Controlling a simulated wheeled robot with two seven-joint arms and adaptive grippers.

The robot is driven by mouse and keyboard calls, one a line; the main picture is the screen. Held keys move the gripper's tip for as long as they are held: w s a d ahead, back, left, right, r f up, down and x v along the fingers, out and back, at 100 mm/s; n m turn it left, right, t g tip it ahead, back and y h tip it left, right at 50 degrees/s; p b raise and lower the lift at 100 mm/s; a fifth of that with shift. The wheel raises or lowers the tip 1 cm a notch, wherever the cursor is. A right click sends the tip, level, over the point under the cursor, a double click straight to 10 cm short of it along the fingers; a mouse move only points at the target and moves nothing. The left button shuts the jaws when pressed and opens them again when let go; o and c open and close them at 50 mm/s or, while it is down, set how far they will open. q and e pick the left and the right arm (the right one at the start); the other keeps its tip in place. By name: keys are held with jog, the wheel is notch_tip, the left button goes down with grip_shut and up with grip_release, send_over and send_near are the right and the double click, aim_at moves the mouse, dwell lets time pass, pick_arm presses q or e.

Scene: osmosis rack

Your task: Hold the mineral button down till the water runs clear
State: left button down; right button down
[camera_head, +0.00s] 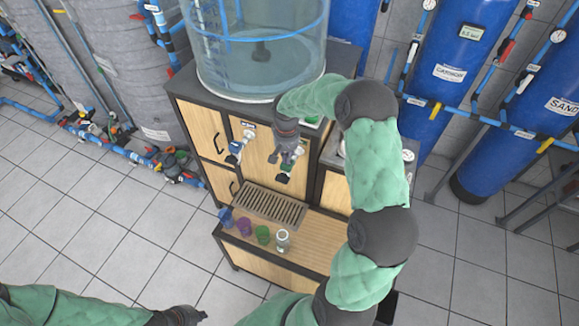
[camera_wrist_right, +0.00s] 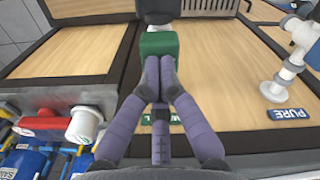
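A green block (camera_wrist_right: 158,46), likely the mineral button, sits on the cabinet front in the right wrist view, with a dark tap part (camera_wrist_right: 157,14) beyond it. A green label (camera_wrist_right: 158,118) is mostly hidden by my fingers. My right gripper (camera_wrist_right: 158,76) has its fingers together, tips at the green block; I cannot tell whether they press it. In the head view my right gripper (camera_head: 275,160) is at the cabinet front, above the dark tap (camera_head: 283,178). No water stream can be made out. My left gripper (camera_head: 197,317) is low at the bottom edge, apart from everything; its fingers are unclear.
The PURE tap (camera_head: 237,149) is left of my right gripper. Below are a drip tray (camera_head: 270,205) and a bench with blue (camera_head: 226,217), purple (camera_head: 244,226) and green (camera_head: 262,234) cups and a clear glass (camera_head: 283,241). A water tank (camera_head: 255,70) stands on top.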

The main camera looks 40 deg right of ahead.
jog(key=shift+f+b, duration=0.4)
jog(key=shift+f, duration=0.3)
dwell(4.9)
jog(key=shift+r, duration=0.15)
notch_tip(320, 180, up, 6)
jog(key=p, duration=0.3)
jog(key=shift+r+p, duration=0.1)
jog(key=shift+p, duration=0.3)
jog(key=shift+f, duration=0.2)
